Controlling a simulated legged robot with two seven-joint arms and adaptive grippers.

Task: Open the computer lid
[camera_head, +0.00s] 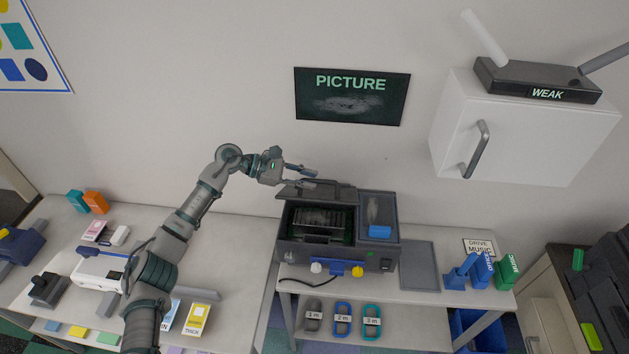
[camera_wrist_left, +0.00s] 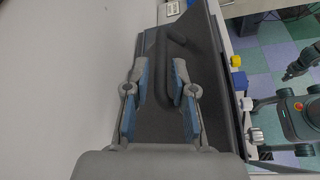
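The computer (camera_head: 338,259) is a dark box on the middle table. Its left bay is uncovered, and dark ribbed parts (camera_head: 320,222) show inside. The dark lid (camera_head: 330,192) appears raised at the back of this bay. My left gripper (camera_head: 314,177) is at the lid's upper edge. In the left wrist view my left gripper (camera_wrist_left: 161,66) has its two fingers apart, on either side of a dark bar (camera_wrist_left: 163,78) on a dark panel. I cannot tell whether the fingers touch the bar.
A blue block (camera_head: 380,232) sits on the computer's right part. White, blue and yellow parts are at its front. A flat grey pad (camera_head: 420,265) lies to its right. A white cabinet (camera_head: 525,130) hangs at upper right. The left table (camera_head: 235,250) holds a white machine (camera_head: 100,270).

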